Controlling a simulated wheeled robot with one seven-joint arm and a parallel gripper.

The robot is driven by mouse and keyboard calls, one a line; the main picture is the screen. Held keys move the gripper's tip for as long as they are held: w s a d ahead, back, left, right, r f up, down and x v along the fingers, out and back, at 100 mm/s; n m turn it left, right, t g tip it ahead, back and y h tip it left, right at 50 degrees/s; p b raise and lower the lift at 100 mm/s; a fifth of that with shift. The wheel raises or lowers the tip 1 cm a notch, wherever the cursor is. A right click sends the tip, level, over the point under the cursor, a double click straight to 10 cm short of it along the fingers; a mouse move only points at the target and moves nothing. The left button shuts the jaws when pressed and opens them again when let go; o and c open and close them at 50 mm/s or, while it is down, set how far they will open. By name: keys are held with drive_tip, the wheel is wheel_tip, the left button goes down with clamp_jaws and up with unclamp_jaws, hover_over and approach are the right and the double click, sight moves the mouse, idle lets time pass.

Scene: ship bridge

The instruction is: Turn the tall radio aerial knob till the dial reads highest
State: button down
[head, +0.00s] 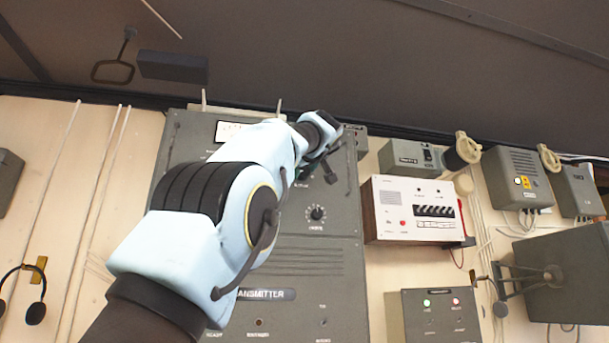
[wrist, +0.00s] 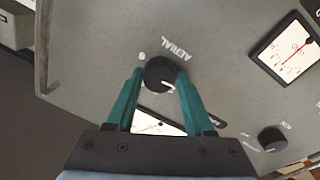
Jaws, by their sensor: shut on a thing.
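The black aerial knob (wrist: 160,75) is on the grey face of the tall transmitter cabinet (head: 305,292), beneath the printed word AERIAL in the wrist view. My gripper (wrist: 160,80) has its two green fingers on either side of the knob, shut on it. A dial with a red needle (wrist: 286,52) shows at the upper right of the wrist view. Another white dial (wrist: 158,124) shows partly between my fingers. In the head view my arm covers the knob and much of the upper panel; part of a white meter (head: 230,130) shows at its edge.
Another black knob (wrist: 271,138) is at the lower right of the wrist view. In the head view a lower knob (head: 316,213) is on the cabinet. A white-faced box (head: 415,208) and grey wall boxes (head: 517,178) stand to the right.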

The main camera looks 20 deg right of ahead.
idle(0.5)
drive_tip(key=shift+c, duration=1.4)
unclamp_jaws()
drive_tip(key=b+v, duration=0.6)
drive_tip(key=v, duration=0.4)
drive_tip(key=shift+s+a+n, duration=0.15)
drive_tip(key=shift+s+n, duration=0.15)
drive_tip(key=shift+s, duration=0.1)
